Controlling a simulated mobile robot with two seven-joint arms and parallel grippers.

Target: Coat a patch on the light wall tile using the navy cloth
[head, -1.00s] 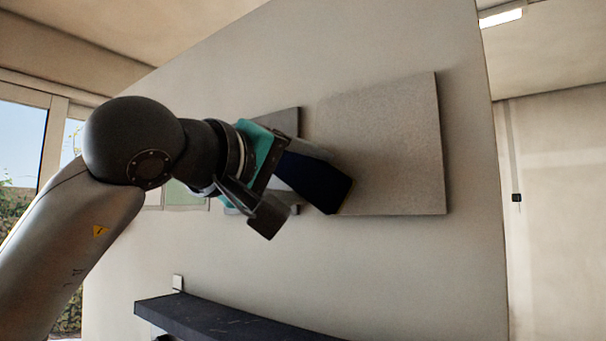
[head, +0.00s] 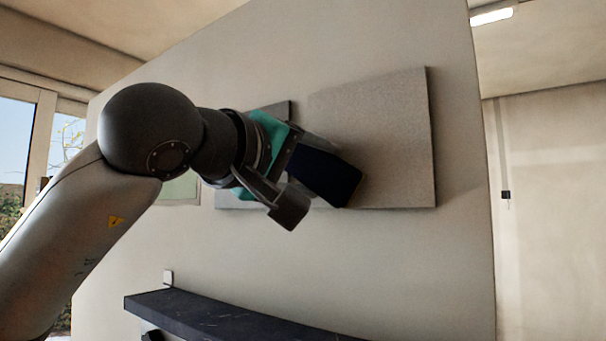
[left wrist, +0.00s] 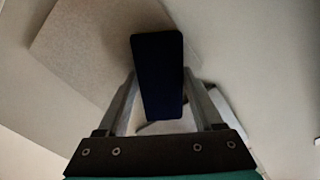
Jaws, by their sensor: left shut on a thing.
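The navy cloth (head: 326,177) shows as a dark blue block in the head view, in front of the lower left part of the light wall tile (head: 385,140). My left gripper (head: 300,185) is shut on the cloth. In the left wrist view the cloth (left wrist: 158,75) sits between the two fingers of the gripper (left wrist: 160,100), and the light tile (left wrist: 85,50) lies behind it at the upper left. I cannot tell whether the cloth touches the tile. No coated patch can be made out. My right gripper is not in view.
A darker grey tile (head: 283,112) is on the wall left of the light tile, mostly behind my gripper. A dark shelf (head: 215,315) juts from the wall below. The wall (head: 400,260) between shelf and tiles is clear.

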